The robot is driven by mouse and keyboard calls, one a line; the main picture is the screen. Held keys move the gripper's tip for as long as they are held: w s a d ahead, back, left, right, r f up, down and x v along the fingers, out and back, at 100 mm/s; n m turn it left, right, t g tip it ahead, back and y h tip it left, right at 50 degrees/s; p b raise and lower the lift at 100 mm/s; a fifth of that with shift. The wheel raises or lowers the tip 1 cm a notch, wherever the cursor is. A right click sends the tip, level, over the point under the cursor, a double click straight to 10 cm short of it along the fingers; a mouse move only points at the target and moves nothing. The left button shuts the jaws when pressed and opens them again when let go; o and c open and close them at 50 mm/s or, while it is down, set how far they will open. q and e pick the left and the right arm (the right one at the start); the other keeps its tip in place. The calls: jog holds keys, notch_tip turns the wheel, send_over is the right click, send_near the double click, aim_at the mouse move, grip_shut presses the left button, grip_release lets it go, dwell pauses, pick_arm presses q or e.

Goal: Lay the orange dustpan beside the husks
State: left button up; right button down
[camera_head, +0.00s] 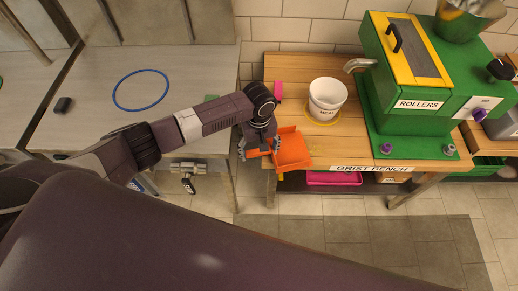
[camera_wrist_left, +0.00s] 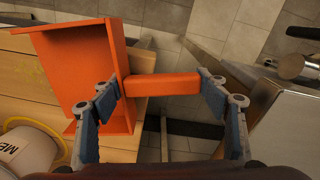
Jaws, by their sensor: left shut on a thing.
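The orange dustpan (camera_head: 293,150) is at the front left corner of the wooden grist bench (camera_head: 345,148), its pan over the bench edge. In the wrist view the dustpan (camera_wrist_left: 85,75) has its pan to the left and its handle pointing right. My left gripper (camera_head: 257,150) is shut on the dustpan, with its fingers (camera_wrist_left: 160,86) at the two ends of the handle. I cannot tell whether the pan touches the bench. I cannot clearly make out the husks; a faint yellowish patch shows on the bench in the wrist view. My right gripper is not in view.
A white MEAL bucket (camera_head: 327,98) stands in a yellow ring right of the dustpan. A pink block (camera_head: 277,90) lies behind. A green roller mill (camera_head: 400,85) fills the bench's right. A grey counter (camera_head: 190,75) with a blue ring (camera_head: 141,72) is left, across a gap.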

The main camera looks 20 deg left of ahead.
pick_arm(q)
jog(key=shift+f, duration=0.45)
dwell(0.6)
jog(key=o, duration=1.8)
jog(key=shift+c, duration=0.2)
notch_tip(320, 180, up, 12)
